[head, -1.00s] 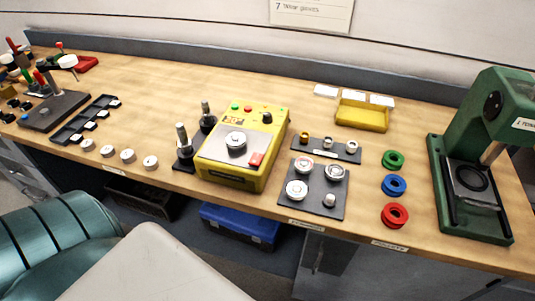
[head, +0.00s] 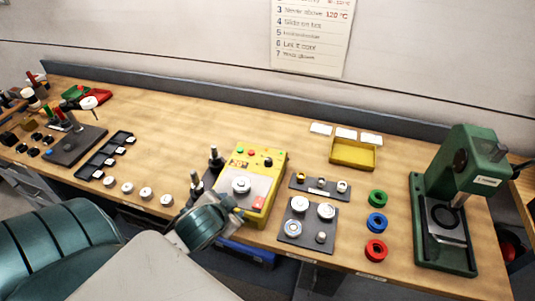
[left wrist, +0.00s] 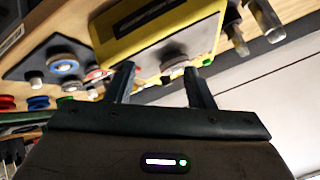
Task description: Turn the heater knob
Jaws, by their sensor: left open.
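The heater is a yellow box (head: 241,165) on the bench, with a round silver disc (head: 241,184) on its top and a red switch near its front. Its black knob (head: 268,162) is at the far right of the top. My left gripper (head: 234,208) is at the heater's front left corner, well short of the knob. In the left wrist view the gripper (left wrist: 159,69) has its two fingers apart with nothing between them, and the yellow heater (left wrist: 200,27) lies beyond the tips. I cannot make out the knob there. My right gripper is not in view.
Two black posts (head: 216,160) stand left of the heater. A dark plate (head: 309,237) with several metal parts lies to its right, near red, blue and green rings (head: 377,222). A green press (head: 440,195) stands far right. The bench behind the heater is clear.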

